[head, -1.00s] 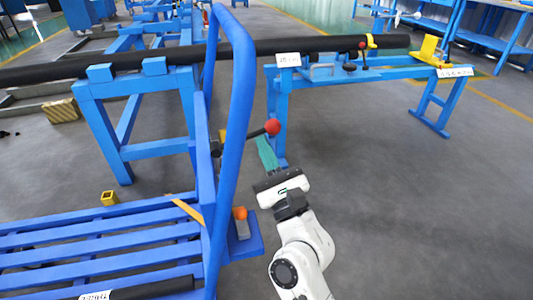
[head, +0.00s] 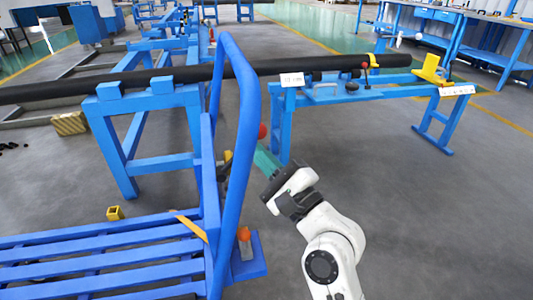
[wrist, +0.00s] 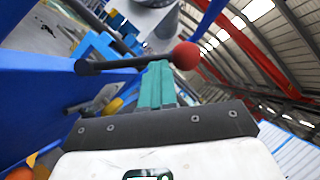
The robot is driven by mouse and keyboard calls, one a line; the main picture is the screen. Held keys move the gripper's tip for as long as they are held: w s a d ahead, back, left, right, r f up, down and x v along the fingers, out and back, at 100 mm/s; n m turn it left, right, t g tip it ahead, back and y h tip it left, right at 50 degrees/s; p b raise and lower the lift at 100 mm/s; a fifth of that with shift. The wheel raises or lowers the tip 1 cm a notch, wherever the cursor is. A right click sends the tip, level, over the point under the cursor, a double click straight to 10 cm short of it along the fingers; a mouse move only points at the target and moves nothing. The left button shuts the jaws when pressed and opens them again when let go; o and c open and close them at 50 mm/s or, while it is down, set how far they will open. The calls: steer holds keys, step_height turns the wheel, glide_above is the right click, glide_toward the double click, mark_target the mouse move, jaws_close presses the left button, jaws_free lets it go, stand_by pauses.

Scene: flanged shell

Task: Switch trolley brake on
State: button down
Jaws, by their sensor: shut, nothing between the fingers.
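The blue trolley (head: 239,170) stands at the left, with a slatted deck and an upright push frame. A black lever (wrist: 120,65) with a red ball knob (head: 262,131) is at the frame; the knob (wrist: 186,55) shows large in the wrist view. A second, short lever with an orange knob (head: 244,234) sits on a plate low at the trolley's corner. My gripper (head: 264,160) has its teal fingers shut and empty, just below the red knob in the head view. In the wrist view the fingertips (wrist: 157,85) reach the lever's rod near the knob; touching cannot be told.
A blue stand (head: 380,85) carrying a long black pipe (head: 330,64) is behind, with a yellow block (head: 430,68) at its right. The grey floor at the right is clear.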

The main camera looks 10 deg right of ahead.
steer(key=a+r+n+g+p, duration=0.1)
steer(key=r+n+p, duration=0.1)
steer(key=p, duration=0.1)
steer(key=shift+a+p, duration=0.35)
stand_by(0.5)
